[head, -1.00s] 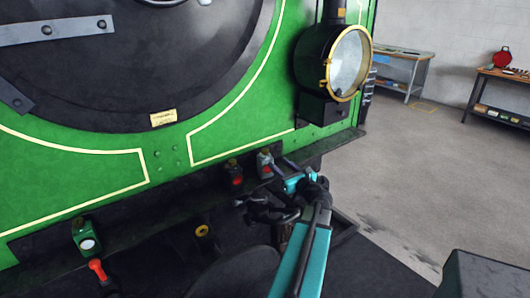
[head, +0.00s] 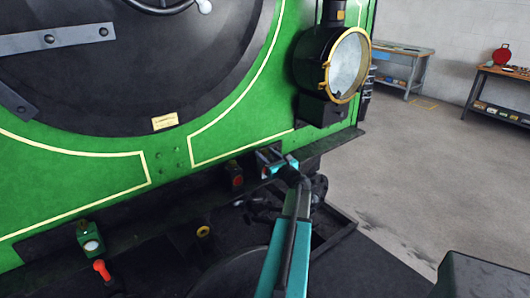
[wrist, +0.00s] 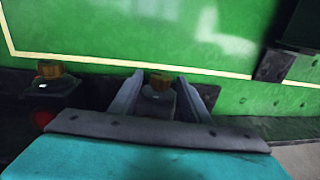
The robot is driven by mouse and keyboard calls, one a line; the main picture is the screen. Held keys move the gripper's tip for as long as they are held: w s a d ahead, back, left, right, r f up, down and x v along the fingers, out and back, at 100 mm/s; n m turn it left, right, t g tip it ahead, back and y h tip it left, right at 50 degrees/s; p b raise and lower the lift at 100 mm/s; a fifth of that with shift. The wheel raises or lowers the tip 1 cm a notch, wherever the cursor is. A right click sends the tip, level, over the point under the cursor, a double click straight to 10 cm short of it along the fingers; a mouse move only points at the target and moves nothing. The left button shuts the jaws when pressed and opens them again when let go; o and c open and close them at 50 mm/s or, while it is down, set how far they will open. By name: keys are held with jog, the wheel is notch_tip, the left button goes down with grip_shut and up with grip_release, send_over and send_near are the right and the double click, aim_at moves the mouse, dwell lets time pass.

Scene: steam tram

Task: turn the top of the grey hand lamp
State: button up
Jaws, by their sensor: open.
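The grey hand lamp (wrist: 158,103) stands on the ledge of the green tram front, with a brass-coloured top (wrist: 160,80). In the wrist view it sits between the two fingers of my open gripper (wrist: 159,78), one finger on each side. I see gaps beside the top, so the fingers do not look closed on it. In the head view my gripper (head: 268,157) covers most of this lamp, and only a bit of its red lens (head: 265,172) shows.
A dark hand lamp with a red lens (head: 236,177) stands close on the left. A green hand lamp (head: 89,238) is further left, near a red-handled lever (head: 102,270). A large headlamp (head: 343,68) projects above right. Open floor lies to the right.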

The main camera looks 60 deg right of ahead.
jog(key=shift+w+d, duration=0.3)
jog(key=shift+w, duration=0.2)
jog(key=c, duration=1)
jog(key=shift+c, duration=0.4)
jog(key=shift+f+b, duration=0.15)
jog(key=shift+b, duration=0.3)
jog(key=shift+m+g+h+b, duration=0.3)
jog(key=shift+m+h, duration=0.1)
jog(key=shift+h, duration=0.1)
jog(key=o, duration=1.1)
